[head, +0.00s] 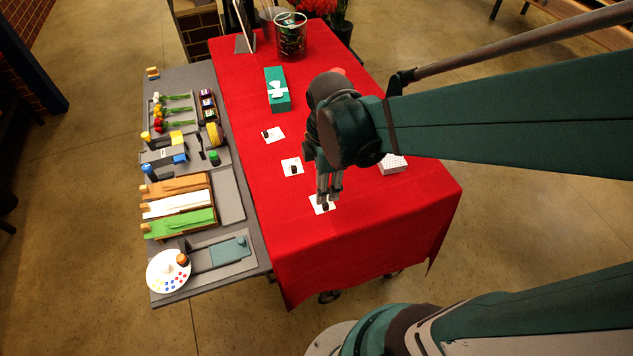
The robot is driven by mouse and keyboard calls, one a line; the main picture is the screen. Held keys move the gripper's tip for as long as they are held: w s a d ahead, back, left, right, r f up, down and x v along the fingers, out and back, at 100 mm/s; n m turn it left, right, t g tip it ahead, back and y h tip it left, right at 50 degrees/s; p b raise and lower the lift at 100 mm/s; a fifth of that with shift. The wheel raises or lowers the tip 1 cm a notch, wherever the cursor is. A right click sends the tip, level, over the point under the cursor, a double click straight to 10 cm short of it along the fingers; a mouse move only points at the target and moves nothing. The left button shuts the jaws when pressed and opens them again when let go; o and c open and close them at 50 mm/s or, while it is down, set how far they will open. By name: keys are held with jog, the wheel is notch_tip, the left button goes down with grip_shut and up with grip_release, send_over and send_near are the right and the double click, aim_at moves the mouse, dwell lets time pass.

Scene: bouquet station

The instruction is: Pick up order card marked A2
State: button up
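The red table (370,240) is clear in front. A teal box with a white bow (278,92) and a glass vase (291,40) stand farther back. A white box (393,164) is right of my gripper. A grey side bench (235,205) holds flowers, coloured strips and a paint palette.

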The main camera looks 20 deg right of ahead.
aim_at(324, 205)
jog(key=shift+f+n, duration=0.35)
jog(key=shift+n, duration=0.15)
jog(key=shift+f, duration=0.1)
jog(key=shift+f, duration=1.2)
jog(key=shift+f, duration=0.15)
jog(key=shift+f+b, duration=0.7)
jog(key=shift+f, duration=1.75)
jog(key=shift+c, duration=0.5)
jog(key=c, duration=0.7)
